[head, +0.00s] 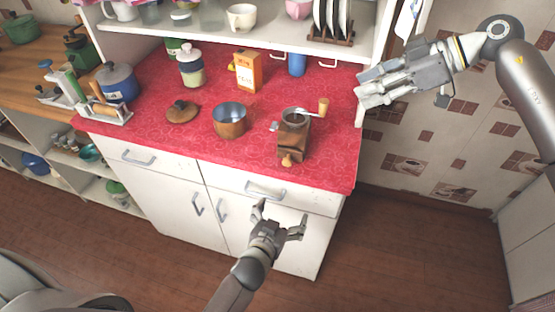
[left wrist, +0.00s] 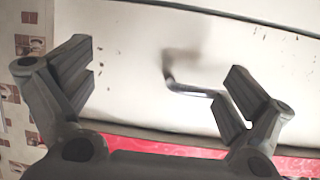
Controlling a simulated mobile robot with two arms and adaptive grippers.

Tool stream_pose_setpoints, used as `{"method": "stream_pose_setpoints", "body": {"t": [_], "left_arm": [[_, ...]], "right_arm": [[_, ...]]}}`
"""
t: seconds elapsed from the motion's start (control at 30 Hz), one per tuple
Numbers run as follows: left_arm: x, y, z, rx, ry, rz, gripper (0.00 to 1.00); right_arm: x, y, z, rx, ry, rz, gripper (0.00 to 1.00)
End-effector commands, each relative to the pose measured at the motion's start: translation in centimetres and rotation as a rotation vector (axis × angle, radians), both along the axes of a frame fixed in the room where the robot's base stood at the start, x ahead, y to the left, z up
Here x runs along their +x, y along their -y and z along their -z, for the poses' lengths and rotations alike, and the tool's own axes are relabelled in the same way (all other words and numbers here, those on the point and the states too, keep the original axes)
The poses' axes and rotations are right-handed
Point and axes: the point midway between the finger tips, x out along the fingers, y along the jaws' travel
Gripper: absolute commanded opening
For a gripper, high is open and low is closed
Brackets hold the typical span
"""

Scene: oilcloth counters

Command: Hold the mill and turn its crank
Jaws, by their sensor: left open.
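The mill (head: 293,138) stands upright on the red counter near its front right edge. It has a wooden body and a grey metal top. Its crank ends in a light wooden knob (head: 323,107) that points to the right and back. My left gripper (head: 281,213) is open and empty, below the counter edge and in front of the cabinet. In the left wrist view its two fingers (left wrist: 158,75) are wide apart, and the mill is not seen there. My right gripper (head: 360,87) is in the air right of the counter, apart from the mill; its finger opening is unclear.
A copper-coloured pot (head: 230,122) stands left of the mill, with a wooden lid (head: 182,111) beside it. An orange box (head: 248,72), a jar (head: 190,68) and a blue cup (head: 297,64) stand behind. A drawer handle (head: 265,190) sticks out near my left gripper.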

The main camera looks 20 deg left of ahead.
Motion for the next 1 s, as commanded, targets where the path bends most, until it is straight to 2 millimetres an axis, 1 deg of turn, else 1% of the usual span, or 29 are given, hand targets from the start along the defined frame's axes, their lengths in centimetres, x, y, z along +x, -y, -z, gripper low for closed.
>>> {"method": "stream_pose_setpoints", "body": {"t": [0.03, 0.07, 0.1, 0.17, 0.2, 0.3, 0.4, 0.5, 0.57, 0.67, 0.77, 1.0], "left_arm": [[0.8, -0.1, -3.0, -0.011, 0.059, -0.013, 1.0], [1.2, -0.1, -4.7, -0.017, 0.091, -0.021, 1.0], [1.6, -0.3, -6.9, -0.025, 0.133, -0.031, 1.0], [2.0, -0.6, -9.9, -0.035, 0.19, -0.046, 1.0], [2.2, -0.8, -11.8, -0.04, 0.224, -0.056, 1.0], [2.4, -1.3, -15.5, -0.053, 0.294, -0.076, 1.0], [2.4, -1.7, -18.0, -0.063, 0.342, -0.09, 1.0], [2.4, -2.0, -19.3, -0.065, 0.367, -0.098, 1.0], [2.5, -2.0, -19.6, -0.066, 0.373, -0.1, 1.0], [3.3, -2.0, -19.8, -0.067, 0.378, -0.099, 1.0], [4.6, -2.0, -19.8, -0.065, 0.378, -0.098, 1.0], [8.7, -2.0, -19.7, -0.064, 0.375, -0.099, 1.0]], "right_arm": [[0.0, 0.0, 0.0, 0.0, 0.0, 0.0, 0.36], [0.0, 0.0, 0.0, 0.0, 0.0, 0.0, 0.36], [0.0, 0.0, 0.0, 0.0, 0.0, 0.0, 0.36], [0.0, 0.0, 0.0, 0.0, 0.0, 0.0, 0.36], [0.0, 0.0, 0.0, 0.0, 0.0, 0.0, 0.36], [0.0, 0.0, 0.0, 0.0, 0.0, 0.0, 0.36], [0.0, 0.0, 0.0, 0.0, 0.0, 0.0, 0.36], [0.0, 0.0, 0.0, 0.0, 0.0, 0.0, 0.36], [0.0, 0.0, 0.0, 0.0, 0.0, 0.0, 0.36], [0.0, 0.0, 0.0, 0.0, 0.0, 0.0, 0.36], [0.0, 0.0, 0.0, 0.0, 0.0, 0.0, 0.36], [0.0, 0.0, 0.0, 0.0, 0.0, 0.0, 0.36]]}}
